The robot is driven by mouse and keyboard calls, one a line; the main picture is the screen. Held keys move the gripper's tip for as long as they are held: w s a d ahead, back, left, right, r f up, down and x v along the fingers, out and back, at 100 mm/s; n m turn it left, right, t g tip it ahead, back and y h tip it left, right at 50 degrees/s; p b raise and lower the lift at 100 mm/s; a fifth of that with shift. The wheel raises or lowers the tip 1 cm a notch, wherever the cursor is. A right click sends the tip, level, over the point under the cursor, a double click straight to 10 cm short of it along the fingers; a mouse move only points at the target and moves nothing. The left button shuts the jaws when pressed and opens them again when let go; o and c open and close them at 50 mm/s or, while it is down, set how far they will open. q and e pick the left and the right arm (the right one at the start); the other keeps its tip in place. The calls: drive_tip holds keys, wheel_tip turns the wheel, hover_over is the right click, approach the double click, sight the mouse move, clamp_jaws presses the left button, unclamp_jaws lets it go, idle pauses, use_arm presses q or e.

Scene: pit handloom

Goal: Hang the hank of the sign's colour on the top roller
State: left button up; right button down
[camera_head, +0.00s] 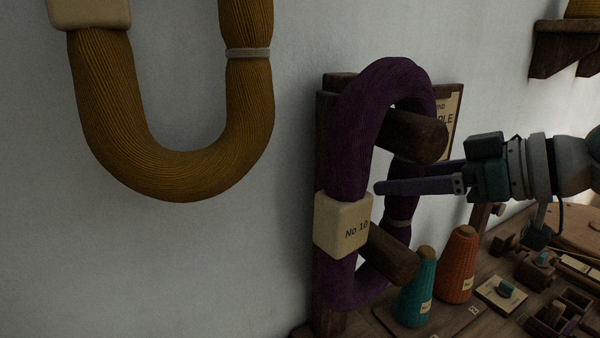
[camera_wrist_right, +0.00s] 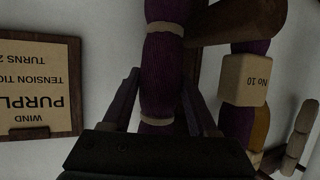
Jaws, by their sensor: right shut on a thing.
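The purple hank (camera_head: 346,150) is a thick loop with a cream tag marked "No 10" (camera_head: 342,222). The top roller (camera_head: 415,134) and the lower roller (camera_head: 392,254) both stick out through its loop. I cannot tell whether the hank's top rests on the top roller. The sign (camera_head: 451,112), partly hidden behind the roller, reads "PURPLE" in the right wrist view (camera_wrist_right: 38,95). My right gripper (camera_head: 405,176) is shut on the hank's right strand, which shows between the fingers in the wrist view (camera_wrist_right: 160,75). My left gripper is out of view.
An ochre hank (camera_head: 170,175) hangs large at the upper left. Teal (camera_head: 416,290) and orange (camera_head: 457,266) yarn cones stand on the bench below the rollers. Small wooden boxes and parts crowd the bench at the right. A wooden shelf (camera_head: 565,45) is at the upper right.

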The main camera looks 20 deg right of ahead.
drive_tip(key=shift+s+f, duration=0.15)
drive_tip(key=shift+f, duration=0.3)
drive_tip(key=shift+c, duration=2.2)
unclamp_jaws()
drive_tip(key=o, duration=0.3)
drive_tip(key=shift+r, duration=0.15)
drive_tip(key=shift+o, duration=0.2)
drive_tip(key=shift+d+r, duration=0.1)
